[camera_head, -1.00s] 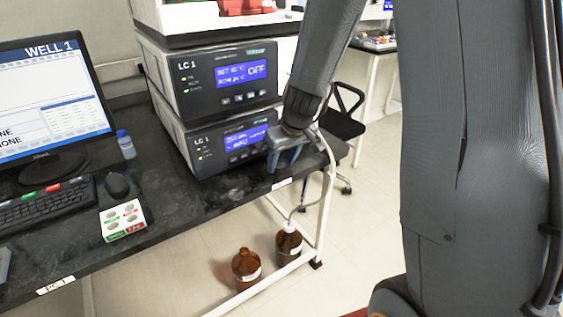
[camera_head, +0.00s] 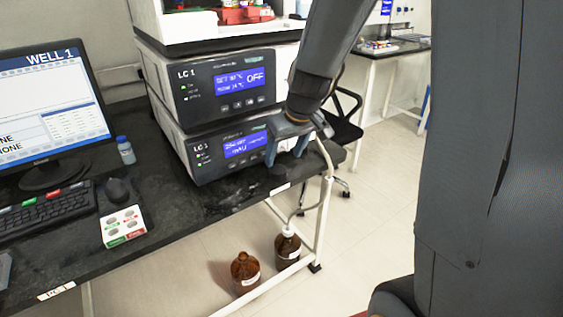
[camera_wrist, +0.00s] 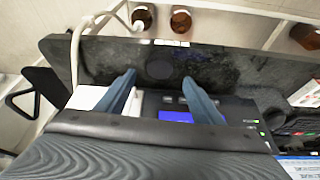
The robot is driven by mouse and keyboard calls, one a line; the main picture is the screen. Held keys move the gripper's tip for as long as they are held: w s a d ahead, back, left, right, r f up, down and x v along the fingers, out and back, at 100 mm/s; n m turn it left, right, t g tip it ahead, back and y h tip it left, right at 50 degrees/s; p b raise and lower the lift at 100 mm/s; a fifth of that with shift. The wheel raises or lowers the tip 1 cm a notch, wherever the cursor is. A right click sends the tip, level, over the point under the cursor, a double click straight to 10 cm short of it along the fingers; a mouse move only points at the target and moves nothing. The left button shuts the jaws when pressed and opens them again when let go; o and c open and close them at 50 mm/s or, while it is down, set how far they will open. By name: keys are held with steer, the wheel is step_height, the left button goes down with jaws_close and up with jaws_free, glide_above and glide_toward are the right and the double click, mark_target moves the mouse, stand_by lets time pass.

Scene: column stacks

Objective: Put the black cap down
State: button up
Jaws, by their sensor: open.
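A dark round shape, which looks like the black cap (camera_wrist: 160,68), lies on the dark bench top (camera_wrist: 215,62) in the wrist view. It is between the lines of my two fingers and apart from both. My gripper (camera_head: 285,160) is open above the right end of the bench, in front of the lower LC 1 unit. Its spread blue-grey fingers also show in the wrist view (camera_wrist: 159,75), with nothing held between them. In the head view I cannot pick out the cap against the dark bench.
Two stacked LC 1 units (camera_head: 228,88) stand behind my gripper. Two brown bottles, one bare-necked (camera_head: 245,272) and one with a white top and tube (camera_head: 288,248), stand below the bench edge. A monitor (camera_head: 50,105), keyboard (camera_head: 45,205) and small bottle (camera_head: 126,152) are left.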

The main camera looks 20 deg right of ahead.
steer(key=v, duration=0.5)
steer(key=s+d+f+m+g, duration=0.1)
steer(key=s+f+m+g, duration=0.1)
steer(key=s, duration=0.8)
steer(key=s+d+f+m+g+h, duration=0.1)
steer(key=s+f+m+g, duration=0.1)
steer(key=s, duration=0.8)
steer(key=shift+s+f, duration=0.25)
steer(key=shift+f, duration=0.3)
steer(key=shift+d, duration=0.15)
steer(key=shift+n, duration=0.6)
steer(key=a+p, duration=0.1)
steer(key=a+r+p, duration=0.2)
steer(key=shift+s+a, duration=0.1)
steer(key=shift+a, duration=0.3)
